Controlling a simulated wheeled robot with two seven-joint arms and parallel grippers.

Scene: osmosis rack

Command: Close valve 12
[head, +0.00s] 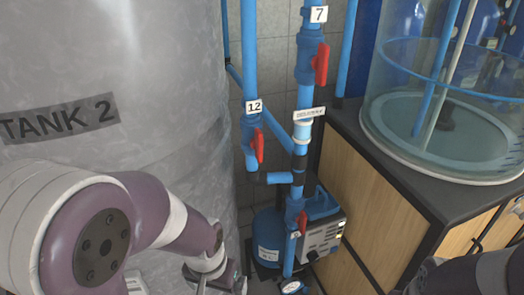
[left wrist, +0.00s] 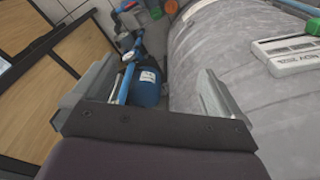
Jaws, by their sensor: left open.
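Valve 12 (head: 252,130) sits on the left blue vertical pipe in the head view, under a white label reading 12 (head: 254,106). Its red handle (head: 259,146) stands nearly upright, roughly along the pipe. My left gripper (head: 217,275) is at the bottom of the head view, below and left of the valve and apart from it. In the left wrist view its two fingers (left wrist: 150,95) are wide apart with nothing held between them. My right gripper cannot be made out; only part of that arm shows at the lower right.
The grey tank marked TANK 2 (head: 150,60) fills the left. A pipe with valve 7 (head: 321,64) stands just right. A blue vessel (head: 268,228) and a pump box (head: 322,232) are below. A wooden cabinet (head: 350,190) carries a clear cylindrical tank (head: 440,150).

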